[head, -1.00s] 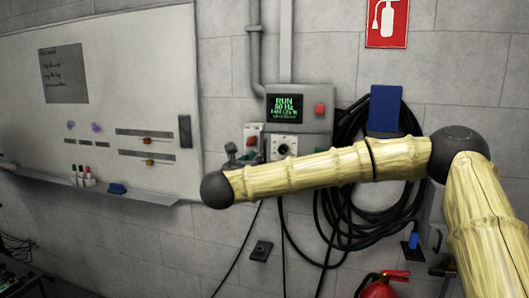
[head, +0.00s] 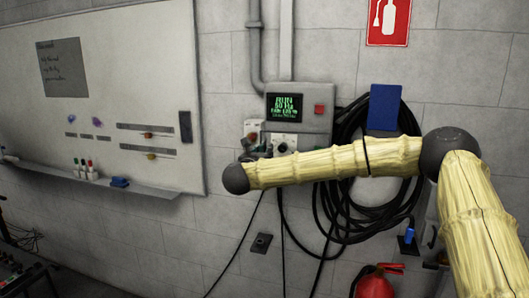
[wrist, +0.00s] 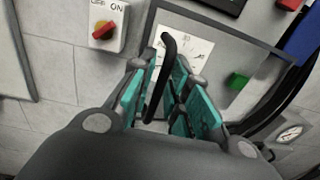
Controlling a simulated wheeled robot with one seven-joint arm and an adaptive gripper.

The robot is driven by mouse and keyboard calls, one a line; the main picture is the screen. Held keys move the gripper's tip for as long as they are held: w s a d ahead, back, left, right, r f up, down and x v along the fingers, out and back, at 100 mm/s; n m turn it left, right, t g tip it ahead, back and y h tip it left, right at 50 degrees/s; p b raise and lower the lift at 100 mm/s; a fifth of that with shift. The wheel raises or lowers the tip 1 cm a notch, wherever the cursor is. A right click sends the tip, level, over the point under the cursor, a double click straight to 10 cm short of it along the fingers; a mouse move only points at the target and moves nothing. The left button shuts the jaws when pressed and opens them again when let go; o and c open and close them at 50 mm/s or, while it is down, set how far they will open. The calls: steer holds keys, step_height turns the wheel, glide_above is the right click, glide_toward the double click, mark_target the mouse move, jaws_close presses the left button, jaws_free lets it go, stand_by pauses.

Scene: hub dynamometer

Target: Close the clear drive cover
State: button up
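In the wrist view my gripper (wrist: 165,100), with teal finger pads, is at the front of the grey drive box. The pads stand apart, with small gaps. A black curved bar (wrist: 168,50), which looks like a handle, runs between them; I cannot tell whether they touch it. In the head view the drive box (head: 310,98) on the wall has a lit green display (head: 284,108). The gripper is small and mostly hidden behind my forearm there. The clear cover cannot be made out with certainty; a pale-edged panel (wrist: 215,28) around the white dial plate may be it.
A red rotary switch (wrist: 104,31) is left of the box; a green button (wrist: 237,81) is to the right. A red button (head: 320,109) sits on the box. Black coiled cable (head: 345,215) hangs right, above a fire extinguisher (head: 375,284). A whiteboard (head: 110,60) is left.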

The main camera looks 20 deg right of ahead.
jaws_close()
steer(key=shift+w+f+b, duration=0.1)
steer(key=shift+b, duration=0.25)
